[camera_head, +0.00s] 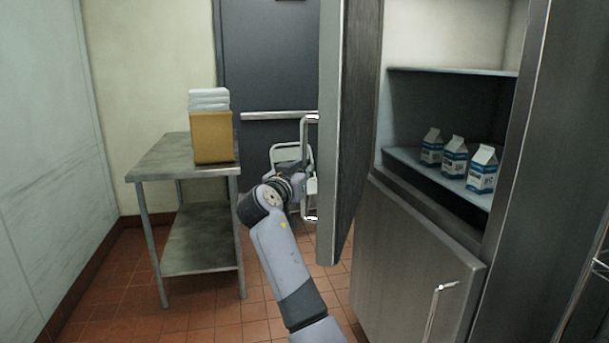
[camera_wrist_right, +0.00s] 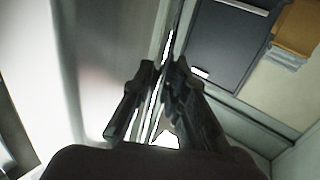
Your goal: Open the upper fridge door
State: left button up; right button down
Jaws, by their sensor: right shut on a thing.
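The upper fridge door (camera_head: 345,130) stands swung wide open, seen nearly edge-on in the head view. Its vertical metal handle (camera_head: 309,130) is on the door's left side. My right gripper (camera_head: 304,185) is at the lower part of this handle, shut on it. In the right wrist view, the fingers (camera_wrist_right: 155,100) close around the bright handle bar, with the door (camera_wrist_right: 110,50) beside them. The fridge's upper compartment is exposed, with a shelf (camera_head: 400,158) holding three blue and white milk cartons (camera_head: 455,158). My left gripper is not in view.
The lower fridge door (camera_head: 400,260) is shut, with its own handle (camera_head: 435,305). A steel table (camera_head: 165,160) at left holds a brown box (camera_head: 212,138) with white packages on top. A dark door (camera_head: 265,60) with a push bar is behind. Tiled floor (camera_head: 205,318) shows between table and fridge.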

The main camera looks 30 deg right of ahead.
jog(key=shift+s+d, duration=0.15)
jog(key=shift+d, duration=0.05)
jog(key=c, duration=1.8)
grip_release()
jog(key=shift+o, duration=1.1)
jog(key=shift+a, duration=0.1)
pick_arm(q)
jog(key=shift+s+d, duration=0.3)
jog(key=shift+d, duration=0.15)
pick_arm(e)
jog(key=v, duration=1.2)
